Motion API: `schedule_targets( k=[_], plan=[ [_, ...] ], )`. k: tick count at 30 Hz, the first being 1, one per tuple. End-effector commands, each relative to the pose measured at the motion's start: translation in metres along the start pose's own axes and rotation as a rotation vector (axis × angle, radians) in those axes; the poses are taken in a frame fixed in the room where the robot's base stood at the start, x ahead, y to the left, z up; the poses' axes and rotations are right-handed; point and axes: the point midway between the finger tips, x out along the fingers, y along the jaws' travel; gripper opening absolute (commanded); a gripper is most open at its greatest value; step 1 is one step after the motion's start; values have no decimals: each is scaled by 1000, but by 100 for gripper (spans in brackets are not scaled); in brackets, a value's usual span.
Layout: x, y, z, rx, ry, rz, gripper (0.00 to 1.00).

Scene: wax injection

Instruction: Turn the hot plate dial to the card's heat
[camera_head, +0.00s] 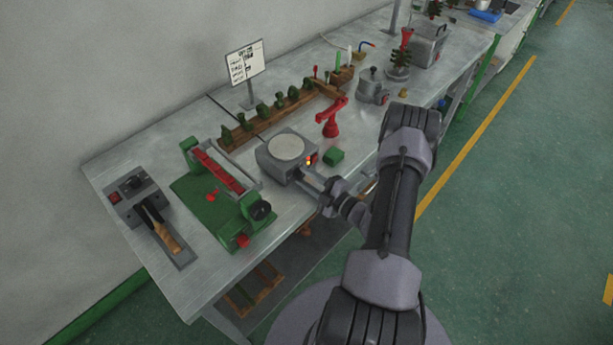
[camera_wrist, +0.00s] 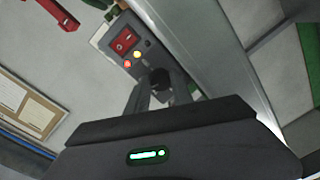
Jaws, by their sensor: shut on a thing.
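The hot plate (camera_head: 272,160) is a grey box with a round pale top, on the bench front. The dark dial (camera_wrist: 160,80) sits below the lamps. My gripper (camera_wrist: 164,92) is shut on the dial, a finger on each side; it also meets the plate's front in the head view (camera_head: 300,174). The card (camera_head: 244,63) stands on a post at the back of the bench; its writing is too small to read.
A green machine with a red bar (camera_head: 222,168) stands left of the hot plate. A small green block (camera_head: 334,156) and a red stand (camera_head: 331,119) are close on its right. A wooden rack of dark green pieces (camera_head: 262,118) runs behind. The aisle floor at right is clear.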

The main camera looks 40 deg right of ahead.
Motion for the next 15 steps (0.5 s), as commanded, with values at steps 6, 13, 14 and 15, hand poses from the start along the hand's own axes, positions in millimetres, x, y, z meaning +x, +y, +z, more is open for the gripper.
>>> schedule_targets(
  k=[6,13,14,15],
  plan=[
    [0,-1,0,118,6,-2,0],
    [0,-1,0,188,10,-3,0],
    [0,-1,0,192,10,-3,0],
    [0,-1,0,198,10,-3,0]
  ],
)
